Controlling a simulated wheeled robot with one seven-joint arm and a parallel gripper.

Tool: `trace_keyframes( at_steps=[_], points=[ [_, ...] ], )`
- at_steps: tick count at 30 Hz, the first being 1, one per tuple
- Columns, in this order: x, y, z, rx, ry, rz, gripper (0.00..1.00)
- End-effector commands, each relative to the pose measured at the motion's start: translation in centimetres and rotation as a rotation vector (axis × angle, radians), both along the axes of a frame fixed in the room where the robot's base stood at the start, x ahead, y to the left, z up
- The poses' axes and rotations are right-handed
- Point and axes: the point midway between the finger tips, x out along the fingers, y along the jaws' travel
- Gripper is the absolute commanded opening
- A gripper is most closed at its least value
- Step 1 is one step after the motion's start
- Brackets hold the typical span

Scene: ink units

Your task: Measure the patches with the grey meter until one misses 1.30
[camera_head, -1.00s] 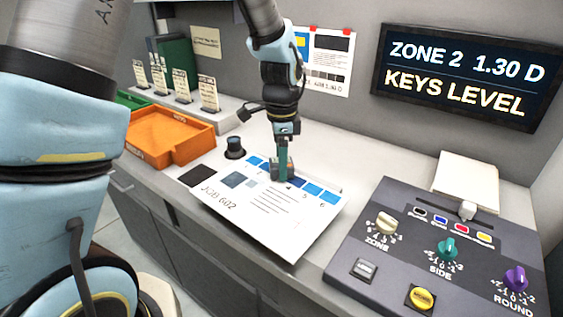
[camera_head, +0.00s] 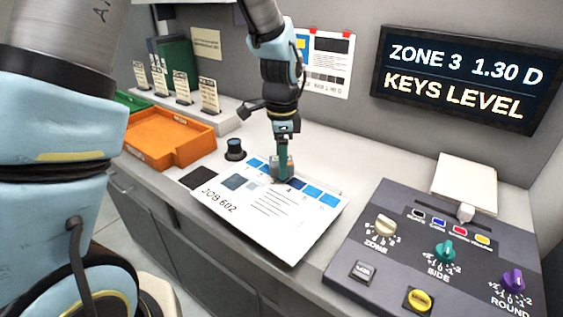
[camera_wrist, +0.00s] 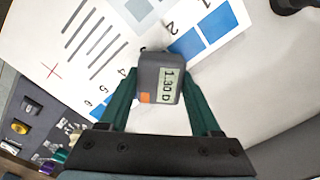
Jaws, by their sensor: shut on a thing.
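My gripper (camera_head: 283,158) is shut on the grey meter (camera_wrist: 152,72), which has an orange corner and a display reading 1.30 D. The meter also shows in the head view (camera_head: 284,171), down at the row of patches on the white sheet (camera_head: 270,225) marked JOB 602. It hides the patch around number 3; I cannot tell whether it touches the paper. Blue patches 1 and 2 show in the wrist view (camera_wrist: 219,22). To the right of the meter in the head view are a darker blue patch (camera_head: 295,184) and lighter blue patches (camera_head: 329,200). The wall screen (camera_head: 462,75) reads ZONE 3 1.30 D, KEYS LEVEL.
A console (camera_head: 400,260) with a zone knob (camera_head: 385,226), a teal side knob (camera_head: 445,250), a purple round knob (camera_head: 513,281) and a yellow button (camera_head: 421,299) stands at right. An orange tray (camera_head: 165,140), a small dark cylinder (camera_head: 235,149) and upright cards (camera_head: 180,85) are at left.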

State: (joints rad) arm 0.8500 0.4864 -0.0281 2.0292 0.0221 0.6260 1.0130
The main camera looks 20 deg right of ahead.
Motion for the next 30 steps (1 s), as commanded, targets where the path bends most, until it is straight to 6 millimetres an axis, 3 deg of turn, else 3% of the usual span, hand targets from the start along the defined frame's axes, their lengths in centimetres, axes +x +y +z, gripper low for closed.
trace_keyframes(
  at_steps=[6,30],
  points=[
    [0.0,0.0,1.8,0.0,0.0,0.001,0.04],
    [0.0,0.0,1.7,0.0,0.0,0.0,0.04]
  ],
)
